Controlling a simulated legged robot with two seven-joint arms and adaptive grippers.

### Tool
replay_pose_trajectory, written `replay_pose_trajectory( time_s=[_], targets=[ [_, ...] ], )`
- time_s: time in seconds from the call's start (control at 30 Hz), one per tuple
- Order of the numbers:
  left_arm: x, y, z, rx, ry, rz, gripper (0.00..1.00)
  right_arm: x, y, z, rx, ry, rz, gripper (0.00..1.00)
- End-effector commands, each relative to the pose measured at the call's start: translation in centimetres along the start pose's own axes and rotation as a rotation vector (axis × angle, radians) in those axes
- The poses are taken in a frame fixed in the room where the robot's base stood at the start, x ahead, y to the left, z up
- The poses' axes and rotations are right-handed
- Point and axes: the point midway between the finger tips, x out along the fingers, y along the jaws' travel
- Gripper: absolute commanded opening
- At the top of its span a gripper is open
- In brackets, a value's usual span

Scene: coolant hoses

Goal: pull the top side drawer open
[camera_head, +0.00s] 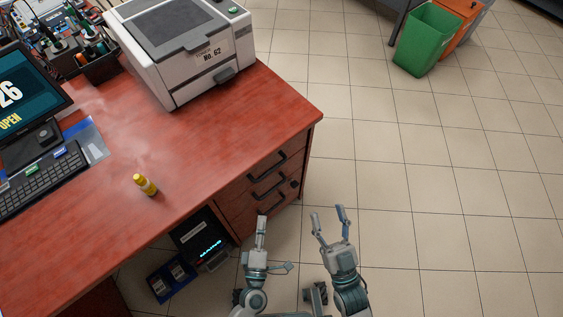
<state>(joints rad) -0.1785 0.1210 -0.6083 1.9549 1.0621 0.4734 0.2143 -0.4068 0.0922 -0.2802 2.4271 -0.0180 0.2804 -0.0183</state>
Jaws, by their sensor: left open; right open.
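The drawer unit sits under the right end of a reddish wooden desk (190,165). Its top drawer (259,171) has a dark bar handle (268,166) and looks closed, flush with the front. Two more drawers with similar handles lie below it. My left gripper (276,240) is in front of the lower part of the drawer unit, open and empty, apart from the handles as far as I can tell. My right gripper (329,221) is open and empty over the floor, to the right of the drawers, with its fingers spread.
A printer (185,50) stands on the desk's back corner. Tiled floor to the right is clear up to a green bin (426,42).

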Motion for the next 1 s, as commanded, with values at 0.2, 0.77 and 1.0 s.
replay_pose_trajectory(
  time_s=[0.2,0.77,1.0],
  targets=[
    [4.3,0.2,0.7,0.008,0.001,0.002,0.41,-0.2,0.8,-0.3,0.009,0.025,0.003,0.56],
    [15.7,0.1,0.5,0.009,-0.002,-0.001,0.41,-0.6,0.8,-1.2,0.015,0.112,0.003,0.56],
    [16.9,0.1,0.8,0.012,-0.003,-0.002,0.41,-0.6,0.6,-1.6,0.021,0.136,0.002,0.56]
  ],
)
